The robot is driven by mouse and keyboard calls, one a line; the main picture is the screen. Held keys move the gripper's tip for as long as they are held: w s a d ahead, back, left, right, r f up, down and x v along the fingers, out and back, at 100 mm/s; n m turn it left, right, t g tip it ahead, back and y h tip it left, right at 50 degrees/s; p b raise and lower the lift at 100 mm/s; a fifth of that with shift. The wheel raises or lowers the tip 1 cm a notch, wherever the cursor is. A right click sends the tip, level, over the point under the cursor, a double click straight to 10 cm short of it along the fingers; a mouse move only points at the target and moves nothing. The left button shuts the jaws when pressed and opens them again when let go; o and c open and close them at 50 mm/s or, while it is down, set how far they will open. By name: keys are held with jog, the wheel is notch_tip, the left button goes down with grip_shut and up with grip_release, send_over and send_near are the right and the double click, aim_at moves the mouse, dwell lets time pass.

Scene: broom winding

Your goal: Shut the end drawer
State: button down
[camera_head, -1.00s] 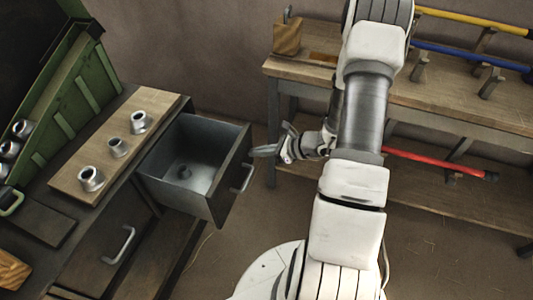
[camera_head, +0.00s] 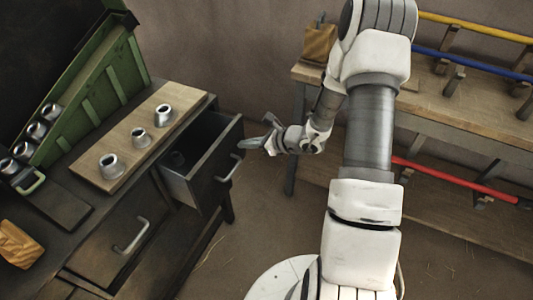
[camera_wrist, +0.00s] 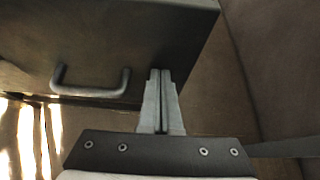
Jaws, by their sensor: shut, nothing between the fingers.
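The end drawer (camera_head: 200,168) is the dark metal one at the right end of the workbench, partly open. Its front carries a grey bar handle (camera_head: 230,168). In the wrist view the drawer front (camera_wrist: 130,45) fills the top, with the handle (camera_wrist: 92,84) to the left of my gripper. My gripper (camera_head: 270,126) is shut and empty, near the far right edge of the drawer front. In the wrist view my fingertips (camera_wrist: 160,74) lie together over the drawer front. I cannot tell for sure whether they touch it.
The workbench top holds a wooden board (camera_head: 125,165) with metal fittings and a green rack (camera_head: 95,100). A second drawer with a handle (camera_head: 131,237) is beside the end drawer. A wooden bench (camera_head: 440,110) with coloured poles stands at the right. Floor between is clear.

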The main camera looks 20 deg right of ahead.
jog(key=w+a+b, duration=0.2)
jog(key=w+a, duration=0.5)
jog(key=shift+w+a, duration=0.35)
jog(key=shift+w+a+r, duration=0.1)
jog(key=shift+w+a, duration=0.15)
jog(key=shift+a+r, duration=0.1)
